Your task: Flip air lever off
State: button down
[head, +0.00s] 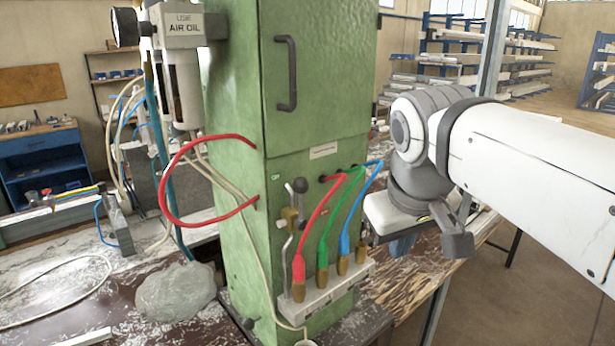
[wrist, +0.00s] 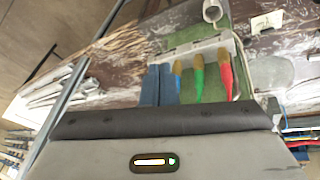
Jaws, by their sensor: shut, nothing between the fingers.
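The air lever (head: 300,186) has a dark round knob on a thin metal stem. It stands up from a brass valve on the front of the green cabinet (head: 318,75), left of the red, green and blue hoses. I cannot make out the lever in the wrist view. My gripper (head: 402,245) is to the right of the cabinet front, clear of the lever, with its blue fingers partly hidden under the wrist. In the wrist view my gripper (wrist: 157,68) has its two blue fingers together with nothing between them.
A pale manifold block (head: 325,292) with brass fittings and the hoses juts from the cabinet's lower front. It also shows in the wrist view (wrist: 205,46). A grey lump (head: 175,293) lies on the worn bench. A black handle (head: 286,73) sticks out above.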

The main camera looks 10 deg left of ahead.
jog(key=s+a+r+n+t+y+b, duration=0.1)
jog(key=a+r+n, duration=0.4)
jog(key=a+r, duration=1.2)
jog(key=shift+s+a+r+t, duration=0.15)
jog(key=shift+s+r+t, duration=0.25)
jog(key=shift+s+r, duration=0.25)
jog(key=shift+f, duration=0.2)
jog(key=b, duration=0.1)
send_near(298, 183)
notch_tip(298, 183, down, 4)
jog(key=a, duration=0.3)
jog(key=shift+w+d+f, duration=0.35)
jog(key=shift+w, duration=0.2)
jog(key=shift+w+d+f, duration=0.35)
jog(key=shift+w, duration=0.25)
jog(key=shift+w+d+f, duration=0.35)
jog(key=shift+w+d, duration=0.05)
jog(key=shift+w, duration=0.15)
jog(key=shift+w+d, duration=0.1)
